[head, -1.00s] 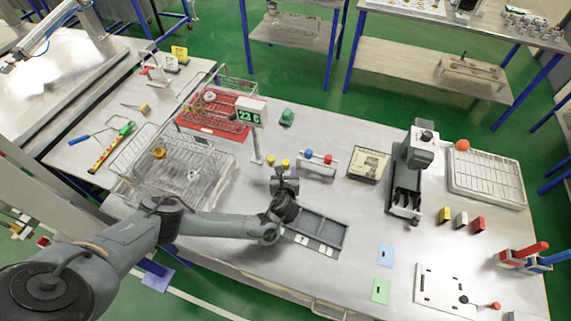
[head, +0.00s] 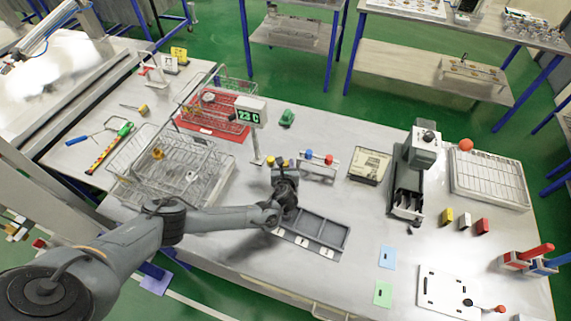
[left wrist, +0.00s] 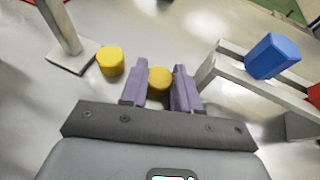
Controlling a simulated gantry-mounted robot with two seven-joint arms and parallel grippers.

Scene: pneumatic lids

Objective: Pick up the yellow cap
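Two yellow caps stand side by side on the table. In the left wrist view one yellow cap (left wrist: 159,80) is between the two purple fingers of my left gripper (left wrist: 161,72), and the other yellow cap (left wrist: 110,62) is outside them, to the left. My left gripper is open, with its fingers apart on both sides of the first cap; I cannot tell whether they touch it. In the head view my left gripper (head: 283,174) is right by the caps, partly covering the right one; the left cap (head: 271,161) shows clear. My right gripper is not in view.
A small rack with a blue cap (left wrist: 272,56) stands close on the right. The display's post and foot (left wrist: 68,58) stand close on the left. A grey divided tray (head: 318,233) lies in front, below my arm. Wire baskets (head: 168,168) stand further left.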

